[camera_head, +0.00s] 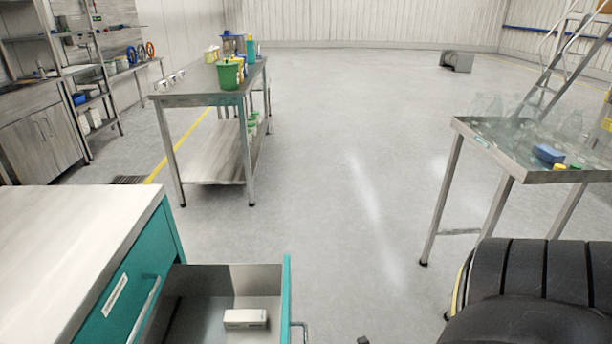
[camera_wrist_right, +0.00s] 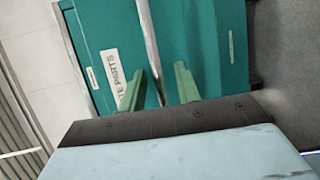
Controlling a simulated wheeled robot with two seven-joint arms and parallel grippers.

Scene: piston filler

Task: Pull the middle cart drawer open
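The teal cart (camera_head: 130,275) with a pale top stands at the lower left of the head view. Its uppermost drawer is shut. A drawer below it (camera_head: 205,310) is out, its teal front (camera_head: 287,300) standing well away from the cart body, with a bar handle (camera_head: 300,325). In the right wrist view, teal fronts with white labels show, one partly reading "TE PARTS" (camera_wrist_right: 116,80). My right gripper (camera_wrist_right: 163,85) has its green fingers apart, with a metal bar handle (camera_wrist_right: 147,35) running between them; contact is unclear. My left gripper is out of view.
A white box (camera_head: 245,318) lies in the open drawer. A steel table (camera_head: 175,98) with a green bucket (camera_head: 229,75) stands behind the cart. A tray table (camera_head: 500,155) with bottles is at right. The floor between them is clear.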

